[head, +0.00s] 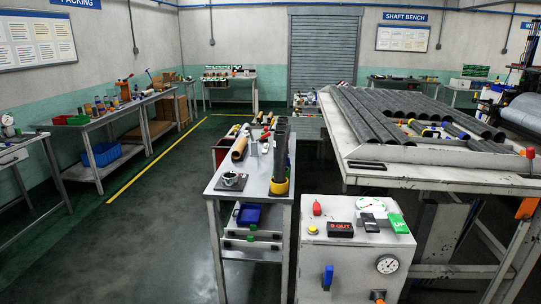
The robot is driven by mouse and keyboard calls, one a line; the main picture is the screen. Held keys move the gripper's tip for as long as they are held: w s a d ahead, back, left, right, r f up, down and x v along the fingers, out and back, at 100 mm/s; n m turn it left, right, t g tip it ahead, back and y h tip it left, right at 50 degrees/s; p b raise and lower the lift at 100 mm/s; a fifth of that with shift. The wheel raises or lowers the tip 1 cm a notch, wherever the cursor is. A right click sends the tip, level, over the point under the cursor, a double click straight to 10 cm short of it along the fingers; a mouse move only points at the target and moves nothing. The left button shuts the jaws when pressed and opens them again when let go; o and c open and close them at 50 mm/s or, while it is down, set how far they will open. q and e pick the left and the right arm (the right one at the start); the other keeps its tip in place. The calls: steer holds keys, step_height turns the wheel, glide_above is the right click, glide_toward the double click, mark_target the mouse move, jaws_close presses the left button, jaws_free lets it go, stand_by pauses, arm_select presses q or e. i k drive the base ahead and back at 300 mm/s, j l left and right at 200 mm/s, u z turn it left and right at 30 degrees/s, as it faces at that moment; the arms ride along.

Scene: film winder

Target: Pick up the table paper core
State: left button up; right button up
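A brown paper core (240,148) lies on the narrow metal table (229,199) in the middle of the view, near the table's left edge. It is a short tube, lying lengthwise along the table. Neither of my grippers shows in the head view, so nothing is seen touching the core.
A white control box (345,260) and a rack of dark tubes (375,115) stand right. The floor (150,230) to the left is clear.

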mark_target(237, 153)
steer(key=i+u, duration=0.1)
steer(key=i, duration=0.4)
steer(key=i+l+u, duration=0.15)
steer(key=i, duration=0.35)
steer(key=i+l+u, duration=0.1)
steer(key=i, duration=0.4)
steer(key=i+z, duration=0.1)
steer(key=z, duration=0.4)
steer(key=i+j+z, duration=0.1)
steer(key=z, duration=0.35)
steer(key=j+z, duration=0.2)
steer(key=z, duration=0.3)
